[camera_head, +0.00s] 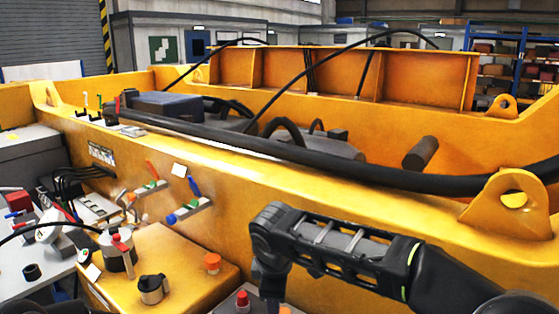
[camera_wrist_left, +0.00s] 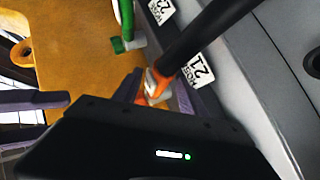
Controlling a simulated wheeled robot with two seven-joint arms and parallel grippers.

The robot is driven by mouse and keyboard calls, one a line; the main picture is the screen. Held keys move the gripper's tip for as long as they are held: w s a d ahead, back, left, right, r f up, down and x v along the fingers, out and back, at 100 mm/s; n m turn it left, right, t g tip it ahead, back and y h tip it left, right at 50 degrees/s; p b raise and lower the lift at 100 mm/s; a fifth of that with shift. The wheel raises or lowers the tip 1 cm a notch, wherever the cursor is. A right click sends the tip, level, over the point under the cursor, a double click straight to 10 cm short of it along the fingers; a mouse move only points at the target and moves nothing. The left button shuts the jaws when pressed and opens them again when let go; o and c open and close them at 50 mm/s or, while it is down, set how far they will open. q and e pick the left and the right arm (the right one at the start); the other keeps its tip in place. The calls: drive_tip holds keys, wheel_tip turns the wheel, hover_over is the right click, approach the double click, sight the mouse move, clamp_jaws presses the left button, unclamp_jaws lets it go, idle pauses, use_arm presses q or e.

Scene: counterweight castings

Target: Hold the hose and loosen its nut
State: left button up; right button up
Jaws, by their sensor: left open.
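In the left wrist view a black hose (camera_wrist_left: 205,32) runs down to an orange nut (camera_wrist_left: 153,88) with a pale fitting beside it. In the head view my right gripper (camera_head: 270,292) points down at the bottom edge. Its fingertips are cut off, so its opening is hidden.
A green fitting (camera_wrist_left: 122,43) stands beside the hose in the wrist view. In the head view a yellow casting (camera_head: 265,210) fills the middle. A yellow block (camera_head: 190,252) carries an orange cap (camera_head: 212,263) and a dark cup-like part (camera_head: 152,290). A red cap (camera_head: 243,299) is close to my right gripper.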

use_arm(q)
drive_tip(key=v, duration=1.1)
drive_tip(key=shift+r, duration=0.1)
